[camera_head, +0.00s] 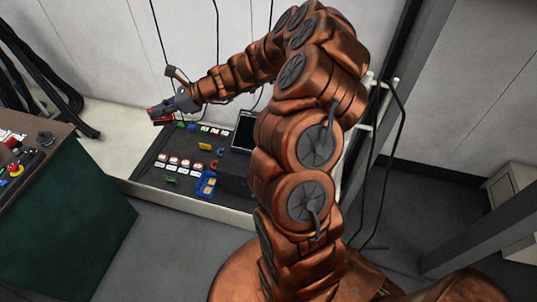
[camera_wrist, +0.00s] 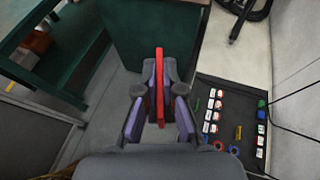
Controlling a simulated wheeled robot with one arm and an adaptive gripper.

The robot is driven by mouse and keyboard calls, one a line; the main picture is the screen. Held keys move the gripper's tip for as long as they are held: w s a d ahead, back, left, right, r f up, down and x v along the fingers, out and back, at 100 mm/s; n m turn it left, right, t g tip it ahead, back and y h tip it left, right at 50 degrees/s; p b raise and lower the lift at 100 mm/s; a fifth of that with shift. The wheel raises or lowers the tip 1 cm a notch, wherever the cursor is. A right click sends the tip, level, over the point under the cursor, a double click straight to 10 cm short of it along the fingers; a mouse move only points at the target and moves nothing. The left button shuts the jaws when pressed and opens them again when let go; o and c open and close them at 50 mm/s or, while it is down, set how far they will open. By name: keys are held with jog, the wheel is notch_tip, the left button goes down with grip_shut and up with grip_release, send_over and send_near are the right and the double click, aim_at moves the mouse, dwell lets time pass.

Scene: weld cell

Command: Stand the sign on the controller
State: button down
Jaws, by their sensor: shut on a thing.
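My gripper (camera_head: 172,108) is shut on a thin red sign (camera_head: 158,114), held in the air above the far left part of the bench. In the wrist view my gripper (camera_wrist: 160,88) has the red sign (camera_wrist: 160,72) between its fingers, edge-on, reaching past the fingertips; its face cannot be read. The green cabinet (camera_head: 75,235) at the left, which appears to be the controller, has a brown top with a panel of buttons and a yellow-and-red stop button. In the wrist view a green cabinet (camera_wrist: 140,30) stands beyond the sign, apart from it.
A black mat (camera_head: 150,172) on the pale bench (camera_head: 110,135) holds rows of small labelled parts, a blue tray (camera_head: 206,183) and a dark-screened box (camera_head: 244,131). Black cables (camera_head: 50,80) hang at the far left.

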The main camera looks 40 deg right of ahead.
jog(key=d+f+m+t+h+b, duration=0.1)
jog(key=d+f+b, duration=0.2)
jog(key=f+b, duration=0.7)
jog(key=m+t+h+b, duration=0.2)
jog(key=m+b, duration=0.1)
jog(key=b, duration=2.9)
send_over(241, 169)
notch_tip(241, 169, down, 29)
jog(key=shift+s+r, duration=0.15)
jog(key=shift+f+b, duration=0.9)
jog(key=shift+f, duration=0.85)
jog(key=shift+r, duration=0.1)
jog(key=c, duration=1.8)
grip_release()
jog(key=shift+f, duration=0.2)
jog(key=o, duration=0.5)
